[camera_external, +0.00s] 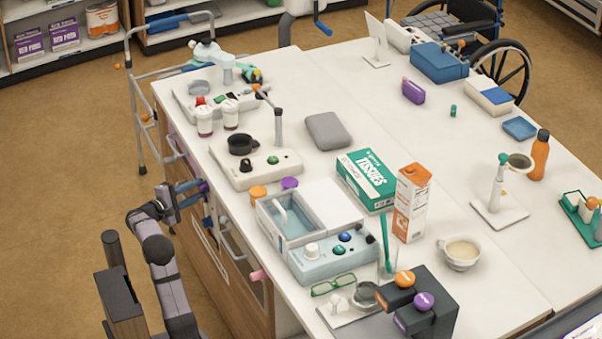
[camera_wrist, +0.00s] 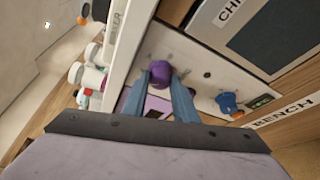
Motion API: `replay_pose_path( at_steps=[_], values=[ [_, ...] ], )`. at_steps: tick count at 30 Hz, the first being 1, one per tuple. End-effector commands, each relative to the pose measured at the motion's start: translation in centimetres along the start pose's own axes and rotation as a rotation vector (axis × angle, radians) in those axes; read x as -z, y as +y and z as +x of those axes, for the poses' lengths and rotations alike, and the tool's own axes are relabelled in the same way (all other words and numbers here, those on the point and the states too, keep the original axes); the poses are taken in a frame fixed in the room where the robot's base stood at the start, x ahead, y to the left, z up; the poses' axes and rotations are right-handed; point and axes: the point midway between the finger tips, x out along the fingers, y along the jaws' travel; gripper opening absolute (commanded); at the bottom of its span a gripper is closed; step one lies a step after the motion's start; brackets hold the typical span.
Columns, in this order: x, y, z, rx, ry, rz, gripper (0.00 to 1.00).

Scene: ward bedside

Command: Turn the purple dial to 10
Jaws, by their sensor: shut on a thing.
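The purple dial (camera_wrist: 159,72) sits on a pale panel (camera_wrist: 200,85) on the side of the bench. In the wrist view my gripper (camera_wrist: 162,82) has its two blue fingers on either side of the dial, shut on it. A purple-edged plate (camera_wrist: 157,106) shows between the fingers, partly hidden; I cannot read a number on it. In the external view my gripper (camera_external: 191,193) reaches the bench's left side from the left, and a bit of the purple dial (camera_external: 204,187) shows at its fingertips.
A blue knob (camera_wrist: 228,103) with a small dark display (camera_wrist: 262,102) is on the same panel. Labelled boards and a bench edge surround it. A walker (camera_external: 143,100) stands beyond my arm. The worktop (camera_external: 310,90) above is crowded with bottles, boxes and devices.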

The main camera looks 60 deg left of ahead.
Motion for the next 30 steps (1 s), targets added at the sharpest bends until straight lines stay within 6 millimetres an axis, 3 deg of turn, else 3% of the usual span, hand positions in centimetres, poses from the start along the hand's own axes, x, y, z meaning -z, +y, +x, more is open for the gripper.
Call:
replay_pose_path(
  at_steps=[1,22,23,24,30],
  values=[
    [0.16,-0.63,0.03,-0.003,0.000,0.014,0.03],
    [0.04,-0.17,-0.02,-0.023,0.000,0.063,0.03],
    [0.04,-0.17,-0.02,-0.023,0.000,0.063,0.33],
    [0.04,-0.16,-0.02,-0.023,0.000,0.063,0.42],
    [0.03,-0.11,-0.01,-0.025,0.000,0.063,0.44]
  ],
)
